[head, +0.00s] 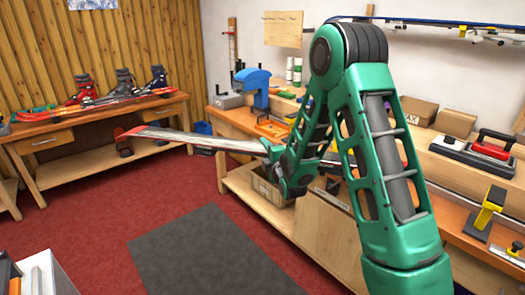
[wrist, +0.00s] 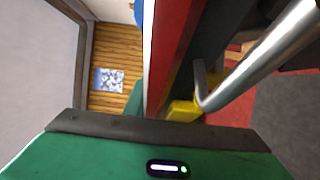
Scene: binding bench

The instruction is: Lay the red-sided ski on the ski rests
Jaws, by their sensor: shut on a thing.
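My gripper (head: 274,152) is shut on a long ski (head: 205,141), held in the air in front of the right-hand bench. The ski's red and pale tip points left in the head view; the part right of the gripper is hidden behind my green arm. In the wrist view the ski's red side (wrist: 172,50) runs up from between the jaws, close to the camera. A yellow-and-black stand (head: 485,210) is on the bench at the right. It may be one of the ski rests, but I cannot tell for sure.
The right-hand bench carries a blue machine (head: 254,88), small boxes (head: 455,122) and a red-handled tool (head: 490,148). A blue ski (head: 440,22) is on the wall above. The left bench (head: 100,125) holds boots and red skis. A grey mat (head: 205,255) lies on clear red floor.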

